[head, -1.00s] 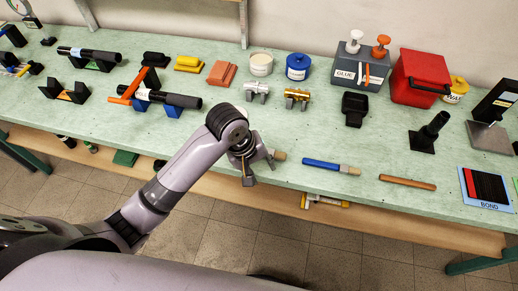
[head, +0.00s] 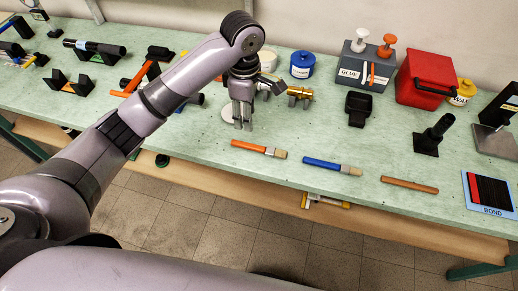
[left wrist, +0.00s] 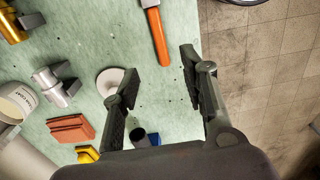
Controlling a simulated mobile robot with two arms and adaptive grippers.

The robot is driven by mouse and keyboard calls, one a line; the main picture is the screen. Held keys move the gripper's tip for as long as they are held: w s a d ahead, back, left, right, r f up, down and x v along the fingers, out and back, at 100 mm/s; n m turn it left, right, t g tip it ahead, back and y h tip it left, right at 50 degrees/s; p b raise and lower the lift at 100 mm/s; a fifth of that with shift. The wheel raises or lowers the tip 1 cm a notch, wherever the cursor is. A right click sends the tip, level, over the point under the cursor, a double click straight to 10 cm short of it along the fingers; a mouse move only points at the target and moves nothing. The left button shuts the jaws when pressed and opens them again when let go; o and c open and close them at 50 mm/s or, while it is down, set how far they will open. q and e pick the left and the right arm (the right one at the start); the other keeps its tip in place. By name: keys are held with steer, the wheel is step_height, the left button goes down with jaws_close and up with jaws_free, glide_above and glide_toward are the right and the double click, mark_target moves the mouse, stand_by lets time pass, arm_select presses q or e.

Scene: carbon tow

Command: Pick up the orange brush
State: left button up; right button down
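The orange brush (head: 249,146) lies flat near the front edge of the bench, its pale bristles pointing right. Its orange handle (left wrist: 157,35) also shows at the top of the left wrist view; the bristles are out of that frame. My left gripper (head: 242,122) points down over the bench, behind and slightly left of the brush, and does not touch it. In the left wrist view its fingers (left wrist: 161,68) are spread apart with nothing between them. My right gripper is not in view.
A blue brush (head: 331,166) and a brown stick (head: 409,184) lie to the right along the front edge. A white disc (left wrist: 112,82) lies beside the left gripper. Silver (left wrist: 54,86) and gold (head: 296,92) fittings stand behind. The bench is clear around the brushes.

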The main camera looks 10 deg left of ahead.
arm_select(q)
steer(key=p, duration=0.1)
glide_above(246, 144)
steer(key=f, duration=0.7)
steer(key=shift+s+d+f, duration=0.15)
steer(key=shift+d+f, duration=0.2)
steer(key=shift+d, duration=0.05)
steer(key=f, duration=0.1)
steer(key=f+p, duration=0.1)
steer(key=f, duration=0.2)
steer(key=shift+a+f, duration=0.15)
steer(key=shift+a, duration=0.25)
steer(key=shift+f, duration=0.45)
jaws_close()
